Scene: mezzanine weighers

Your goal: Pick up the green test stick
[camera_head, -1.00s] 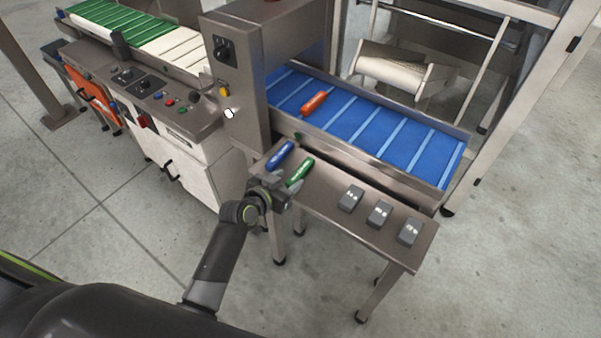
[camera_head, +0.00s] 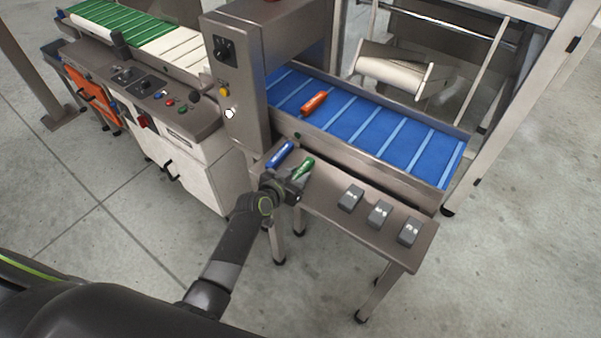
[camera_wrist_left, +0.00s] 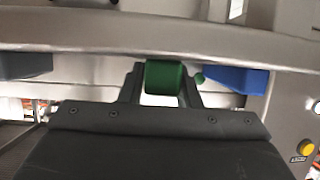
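The green test stick (camera_head: 305,167) lies on the steel side table (camera_head: 327,197), beside the blue stick. My left gripper (camera_head: 295,184) is at the stick's near end and hides part of it in the head view. In the left wrist view the green stick's end (camera_wrist_left: 163,77) sits between my two fingers (camera_wrist_left: 163,88), one finger on each side and very close to it. I cannot tell whether the fingers press on it. My right gripper is not in view.
A blue stick (camera_head: 279,154) lies just left of the green one. Three grey blocks (camera_head: 380,213) stand on the table's right part. An orange stick (camera_head: 314,102) lies on the blue conveyor belt (camera_head: 370,128) behind. A steel machine housing (camera_head: 236,90) rises at the back left.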

